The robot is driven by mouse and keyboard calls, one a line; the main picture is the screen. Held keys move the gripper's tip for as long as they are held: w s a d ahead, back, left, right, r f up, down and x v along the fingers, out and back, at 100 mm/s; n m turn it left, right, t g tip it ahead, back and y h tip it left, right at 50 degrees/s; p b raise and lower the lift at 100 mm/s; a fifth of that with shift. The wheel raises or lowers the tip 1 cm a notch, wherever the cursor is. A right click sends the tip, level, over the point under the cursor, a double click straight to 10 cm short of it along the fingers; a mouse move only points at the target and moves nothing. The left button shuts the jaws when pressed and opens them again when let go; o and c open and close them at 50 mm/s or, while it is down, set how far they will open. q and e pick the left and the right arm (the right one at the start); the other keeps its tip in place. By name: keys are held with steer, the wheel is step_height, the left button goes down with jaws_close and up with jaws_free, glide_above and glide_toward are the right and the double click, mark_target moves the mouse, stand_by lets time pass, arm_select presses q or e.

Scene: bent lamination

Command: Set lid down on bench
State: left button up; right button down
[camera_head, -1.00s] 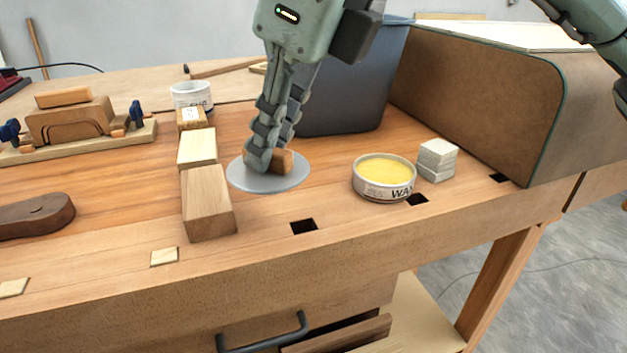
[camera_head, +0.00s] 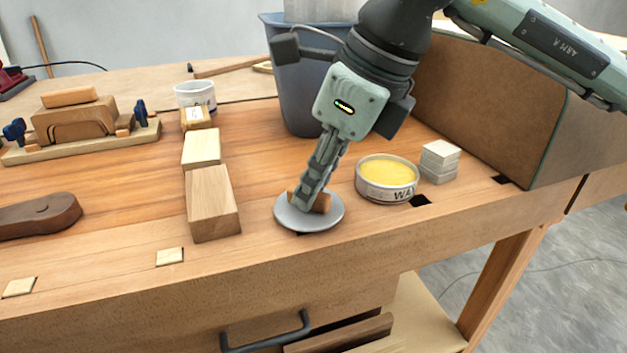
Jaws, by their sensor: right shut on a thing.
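The lid (camera_head: 328,220) is a round grey disc with a small brown wooden block handle (camera_head: 322,203) on top. It is low over the bench (camera_head: 260,240), just left of the wax tin, and covers most of a dark square hole. I cannot tell whether it touches the bench top. My right gripper (camera_head: 303,203) points down and is shut on the lid's handle. The open wax tin (camera_head: 387,180) shows its yellow wax. My left gripper is not in view.
Wooden blocks (camera_head: 212,203) stand in a row left of the lid. Pale blocks (camera_head: 439,160) are stacked right of the tin. A dark bin (camera_head: 290,90) and a brown curved panel (camera_head: 480,110) stand behind. A white pot (camera_head: 195,95) stands farther back.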

steer(key=shift+f, duration=0.15)
steer(key=c, duration=1.9)
jaws_free()
steer(key=o, duration=0.4)
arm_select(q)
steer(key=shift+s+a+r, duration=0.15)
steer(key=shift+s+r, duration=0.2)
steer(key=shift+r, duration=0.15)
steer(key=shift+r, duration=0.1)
arm_select(e)
steer(key=shift+v, duration=0.85)
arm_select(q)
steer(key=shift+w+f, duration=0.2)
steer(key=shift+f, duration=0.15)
arm_select(e)
steer(key=v, duration=1)
steer(key=shift+r, duration=0.35)
